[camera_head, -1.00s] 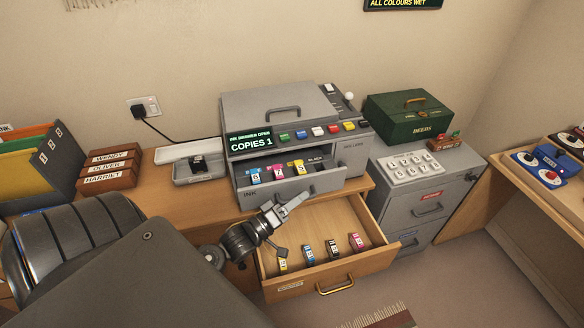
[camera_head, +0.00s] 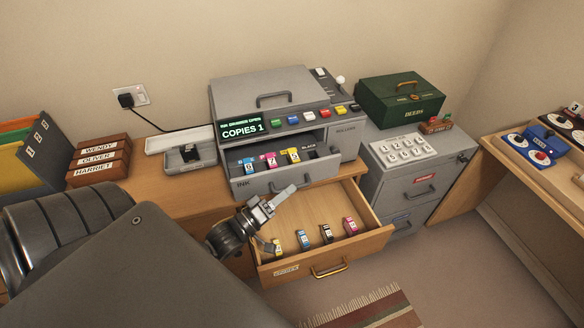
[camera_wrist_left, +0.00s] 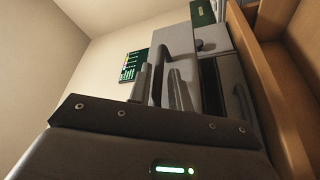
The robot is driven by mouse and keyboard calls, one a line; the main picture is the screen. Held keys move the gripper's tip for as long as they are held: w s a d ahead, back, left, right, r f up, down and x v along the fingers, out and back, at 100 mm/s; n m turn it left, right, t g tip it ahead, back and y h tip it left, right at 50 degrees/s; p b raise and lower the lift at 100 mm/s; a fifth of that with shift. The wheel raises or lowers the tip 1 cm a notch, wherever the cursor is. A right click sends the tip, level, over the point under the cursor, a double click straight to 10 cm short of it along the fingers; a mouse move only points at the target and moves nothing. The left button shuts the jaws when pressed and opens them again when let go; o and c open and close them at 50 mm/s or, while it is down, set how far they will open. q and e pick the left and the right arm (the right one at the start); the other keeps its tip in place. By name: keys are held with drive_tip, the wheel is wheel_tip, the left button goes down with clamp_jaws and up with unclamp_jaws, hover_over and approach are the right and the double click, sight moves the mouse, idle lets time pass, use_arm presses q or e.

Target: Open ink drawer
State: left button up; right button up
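The ink drawer (camera_head: 258,184) is the grey tray at the front of the copier (camera_head: 268,97). It stands pulled out, with blue, pink and yellow cartridges and a slot marked black showing inside. The copier's display (camera_head: 243,129) reads "INK DRAWER OPEN, COPIES 1". My left gripper (camera_head: 280,200) is just in front of and below the drawer's front, above the open wooden desk drawer. In the left wrist view its two fingers (camera_wrist_left: 160,82) stand apart with nothing between them, so it looks open and empty. My right gripper is not in view.
The wooden desk drawer (camera_head: 347,248) stands open below, holding several cartridges. A grey cabinet (camera_head: 415,195) with a keypad (camera_head: 403,150) and a green deeds box (camera_head: 400,101) is at right. Wooden name boxes (camera_head: 100,160) and a grey tray (camera_head: 190,158) are at left.

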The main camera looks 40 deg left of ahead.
use_arm(q)
drive_tip(key=b+v, duration=0.1)
drive_tip(key=v, duration=0.7)
drive_tip(key=shift+s, duration=0.15)
idle(0.3)
